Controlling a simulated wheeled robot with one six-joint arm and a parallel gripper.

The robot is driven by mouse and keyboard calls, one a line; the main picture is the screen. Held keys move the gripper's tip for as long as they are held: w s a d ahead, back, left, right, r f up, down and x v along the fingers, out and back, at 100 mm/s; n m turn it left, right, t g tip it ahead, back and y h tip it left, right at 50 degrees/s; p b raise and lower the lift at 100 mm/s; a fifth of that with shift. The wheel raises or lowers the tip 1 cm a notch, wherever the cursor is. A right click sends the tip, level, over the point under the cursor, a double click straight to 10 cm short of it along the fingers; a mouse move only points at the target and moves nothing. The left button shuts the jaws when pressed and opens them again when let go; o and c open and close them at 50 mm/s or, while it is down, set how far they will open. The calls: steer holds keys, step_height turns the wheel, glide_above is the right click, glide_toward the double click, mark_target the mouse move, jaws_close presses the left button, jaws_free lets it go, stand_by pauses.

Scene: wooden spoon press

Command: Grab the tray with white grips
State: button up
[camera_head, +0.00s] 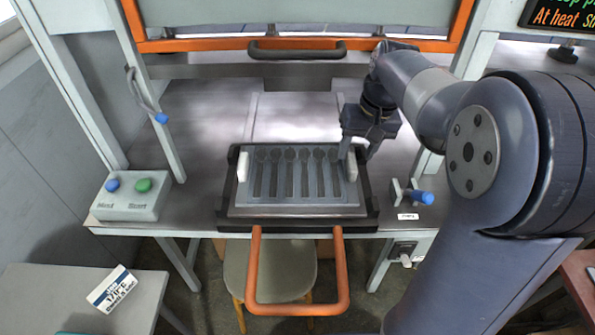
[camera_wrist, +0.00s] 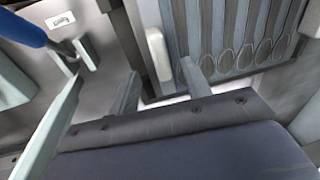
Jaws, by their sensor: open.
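The tray (camera_head: 297,199) is a grey plate with several spoon-shaped slots, lying in a dark frame on the press table in the head view. It has a white grip at its left end (camera_head: 242,166) and another at its right end (camera_head: 352,165), partly behind a finger. My gripper (camera_head: 357,153) is open, pointing down at the right grip. In the wrist view my two fingertips (camera_wrist: 159,80) stand apart on either side of the right white grip (camera_wrist: 158,54). Whether either finger touches it, I cannot tell. The slotted tray (camera_wrist: 235,40) shows at the upper right.
An orange loop handle (camera_head: 342,275) sticks out at the front over a stool (camera_head: 285,270). A blue-handled lever (camera_head: 418,196) is to the right of the frame. A button box (camera_head: 133,196) is on the left. The press's raised door with a dark handle (camera_head: 296,50) is behind.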

mark_target(353, 159)
steer(key=f, duration=0.4)
steer(key=shift+w+a, duration=0.15)
steer(key=shift+a, duration=0.15)
steer(key=shift+r, duration=0.1)
